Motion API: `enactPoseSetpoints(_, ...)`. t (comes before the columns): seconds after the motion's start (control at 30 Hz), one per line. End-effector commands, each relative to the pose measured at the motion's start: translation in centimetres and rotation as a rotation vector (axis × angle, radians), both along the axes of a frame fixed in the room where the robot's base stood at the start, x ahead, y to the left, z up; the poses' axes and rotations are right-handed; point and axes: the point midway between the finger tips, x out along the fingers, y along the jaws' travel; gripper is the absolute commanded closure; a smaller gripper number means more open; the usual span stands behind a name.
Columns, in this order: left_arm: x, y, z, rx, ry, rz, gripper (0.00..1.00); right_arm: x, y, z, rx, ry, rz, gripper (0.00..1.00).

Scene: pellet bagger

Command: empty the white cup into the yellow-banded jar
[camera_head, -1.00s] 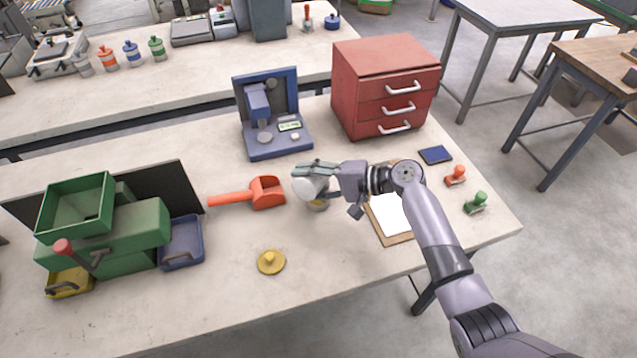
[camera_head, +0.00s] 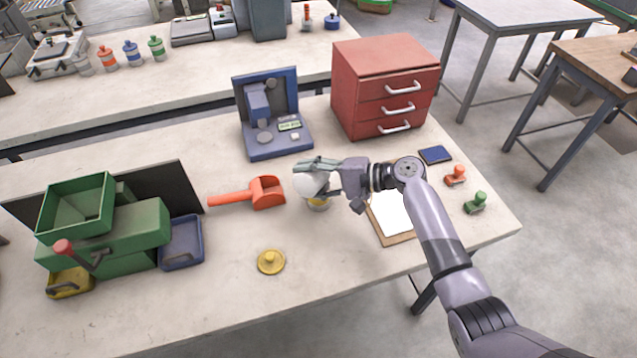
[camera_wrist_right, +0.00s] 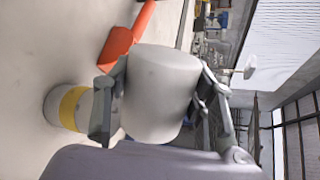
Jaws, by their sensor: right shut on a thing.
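My right gripper (camera_head: 325,176) is shut on the white cup (camera_head: 306,186), which is tilted over above the table. In the right wrist view the white cup (camera_wrist_right: 160,92) sits between the two fingers (camera_wrist_right: 160,100). The yellow-banded jar (camera_head: 318,203) stands on the table just below the cup, partly hidden by cup and gripper. In the right wrist view the jar (camera_wrist_right: 55,107) shows its yellow band beside one finger. The cup's mouth and the jar's inside cannot be seen. A yellow lid with a knob (camera_head: 271,262) lies on the table nearer the front. My left gripper is not in view.
An orange scoop (camera_head: 266,192) lies left of the cup. A blue device (camera_head: 278,148) and a red drawer cabinet (camera_head: 372,95) stand behind. A clipboard (camera_head: 402,238) lies under my right arm. A green machine (camera_head: 150,235) and blue tray (camera_head: 198,244) stand at left.

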Motion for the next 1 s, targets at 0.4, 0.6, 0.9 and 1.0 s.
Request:
enactPoseSetpoints(0.4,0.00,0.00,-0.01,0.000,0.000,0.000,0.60,0.22,-0.09,0.21,0.022,0.039,-0.001,0.80)
enactPoseSetpoints(0.6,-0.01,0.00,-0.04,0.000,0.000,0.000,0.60,0.31,-0.13,0.24,0.031,0.056,-0.001,0.80)
enactPoseSetpoints(0.9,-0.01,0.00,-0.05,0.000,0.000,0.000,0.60,0.43,-0.18,0.34,0.047,0.085,-0.001,0.80)
enactPoseSetpoints(1.0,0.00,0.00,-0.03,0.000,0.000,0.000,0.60,0.47,-0.21,0.38,0.051,0.095,-0.001,0.80)
